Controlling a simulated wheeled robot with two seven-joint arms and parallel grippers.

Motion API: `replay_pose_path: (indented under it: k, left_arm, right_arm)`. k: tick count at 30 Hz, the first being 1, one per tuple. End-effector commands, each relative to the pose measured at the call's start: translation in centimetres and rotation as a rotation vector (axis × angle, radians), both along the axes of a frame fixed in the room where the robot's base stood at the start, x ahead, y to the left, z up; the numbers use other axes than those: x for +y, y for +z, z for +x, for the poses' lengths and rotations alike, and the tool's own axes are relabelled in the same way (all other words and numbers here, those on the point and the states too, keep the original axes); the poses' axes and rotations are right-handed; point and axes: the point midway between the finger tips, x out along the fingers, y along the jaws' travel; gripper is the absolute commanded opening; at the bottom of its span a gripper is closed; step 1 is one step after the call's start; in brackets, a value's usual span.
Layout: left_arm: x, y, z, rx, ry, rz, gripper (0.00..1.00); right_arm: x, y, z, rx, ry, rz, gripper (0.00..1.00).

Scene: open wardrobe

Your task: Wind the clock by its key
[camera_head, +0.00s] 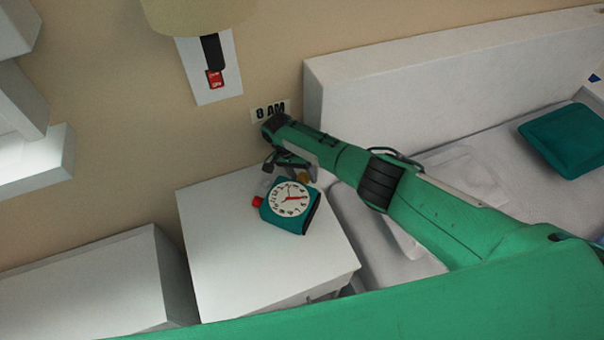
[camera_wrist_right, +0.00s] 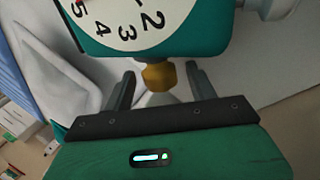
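The clock (camera_head: 290,200) is teal with a white dial and red hands, and it stands on the white nightstand (camera_head: 215,225). A red knob (camera_head: 257,202) sticks out of its left side. The gold key (camera_head: 304,178) is on its other side, near my right gripper (camera_head: 287,163). In the right wrist view, the clock (camera_wrist_right: 150,45) fills the top and the key (camera_wrist_right: 157,76) projects towards my gripper (camera_wrist_right: 163,92). The two fingers are apart, one on each side of the key, with visible gaps. My left gripper is not in view.
A bed with a white headboard (camera_head: 400,95) and teal pillow (camera_head: 567,138) is at the right, partly behind my right arm. A wall lamp (camera_head: 200,12) and an "8 AM" sign (camera_head: 270,111) are on the wall. A white box-like unit (camera_head: 90,285) stands left of the nightstand.

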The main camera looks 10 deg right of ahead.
Motion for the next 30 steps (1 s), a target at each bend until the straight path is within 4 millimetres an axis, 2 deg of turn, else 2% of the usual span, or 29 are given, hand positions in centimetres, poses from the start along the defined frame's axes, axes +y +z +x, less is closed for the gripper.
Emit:
replay_pose_path:
  k: [8,11,22,30]
  left_arm:
    - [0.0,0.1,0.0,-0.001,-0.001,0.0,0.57]
    - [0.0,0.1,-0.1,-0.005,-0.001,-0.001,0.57]
    - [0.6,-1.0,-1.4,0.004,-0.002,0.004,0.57]
    - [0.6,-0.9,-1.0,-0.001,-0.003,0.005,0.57]
  right_arm:
    - [0.2,0.5,0.2,-0.002,0.001,0.0,0.57]
    - [0.6,1.8,0.5,-0.003,0.001,0.001,0.57]
    - [3.0,8.8,2.2,-0.002,0.001,0.002,0.57]
    - [3.7,11.0,2.7,-0.001,0.0,-0.001,0.57]
